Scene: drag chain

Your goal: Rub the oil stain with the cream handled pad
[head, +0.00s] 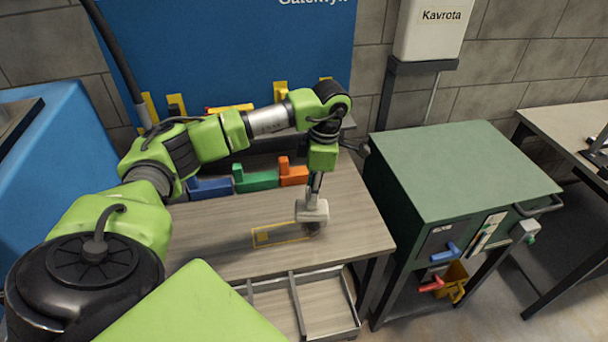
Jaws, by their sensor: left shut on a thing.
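My left gripper (314,186) reaches down over the right part of the wooden table and is shut on the cream handled pad (313,211). The pad is a pale block, upright under the fingers, low at the table top. A dark patch that looks like the oil stain (314,229) shows just below the pad, at the right end of a yellow outlined rectangle on the table. The pad hides part of this patch, and I cannot tell whether the pad touches the table. My right gripper is not in view.
Blue, green (257,181) and orange blocks stand along the table's back. An open divided drawer (330,305) juts out in front. A green cabinet (460,170) stands close on the right. The table top (215,235) left of the yellow outline is clear.

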